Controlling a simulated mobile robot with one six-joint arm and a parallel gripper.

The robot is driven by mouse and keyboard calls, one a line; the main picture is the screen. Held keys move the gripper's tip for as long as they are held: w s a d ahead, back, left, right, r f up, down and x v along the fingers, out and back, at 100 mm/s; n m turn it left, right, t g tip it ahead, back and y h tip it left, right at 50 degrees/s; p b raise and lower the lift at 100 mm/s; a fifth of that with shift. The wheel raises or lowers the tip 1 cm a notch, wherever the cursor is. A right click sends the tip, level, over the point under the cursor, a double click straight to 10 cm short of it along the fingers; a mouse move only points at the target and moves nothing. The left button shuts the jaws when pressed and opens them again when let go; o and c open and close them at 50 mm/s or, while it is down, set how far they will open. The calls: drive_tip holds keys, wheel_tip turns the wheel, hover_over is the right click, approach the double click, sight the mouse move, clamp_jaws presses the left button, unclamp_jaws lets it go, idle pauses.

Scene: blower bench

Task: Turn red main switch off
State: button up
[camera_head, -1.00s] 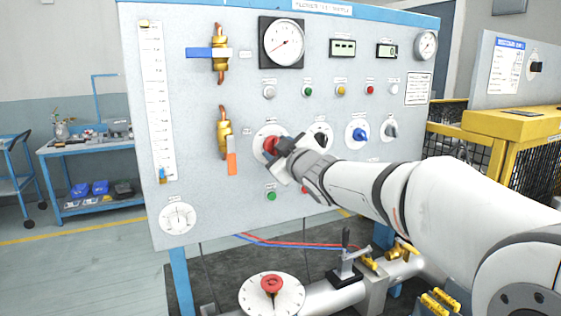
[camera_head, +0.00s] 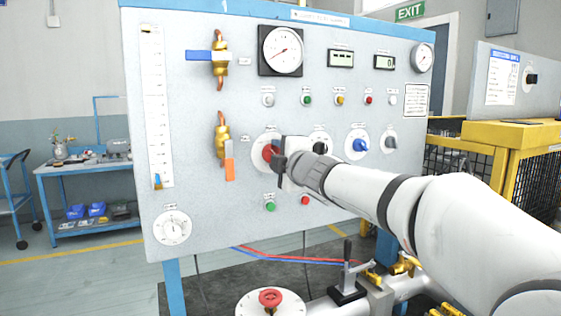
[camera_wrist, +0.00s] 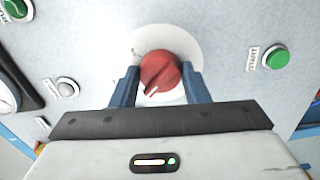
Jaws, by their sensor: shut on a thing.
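The red main switch (camera_head: 268,153) is a round red knob on a white disc on the grey panel (camera_head: 200,205). My gripper (camera_head: 277,158) reaches the panel from the right. Its two blue-grey fingers (camera_wrist: 159,88) stand on either side of the knob and are shut on it. In the head view the gripper hides the knob's right side.
A black selector (camera_head: 320,142), a blue knob (camera_head: 359,145) and a grey knob (camera_head: 391,144) sit right of the switch. An orange-handled brass valve (camera_head: 221,135) is close on the left. A green button (camera_head: 270,206) and a red button (camera_head: 305,200) are below.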

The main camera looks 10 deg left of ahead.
drive_tip(key=shift+r+n, duration=0.2)
drive_tip(key=shift+n, duration=0.4)
drive_tip(key=o, duration=1)
drive_tip(key=shift+f, duration=0.15)
drive_tip(key=shift+c, duration=0.2)
drive_tip(key=v, duration=0.7)
drive_tip(key=shift+s+d, duration=0.25)
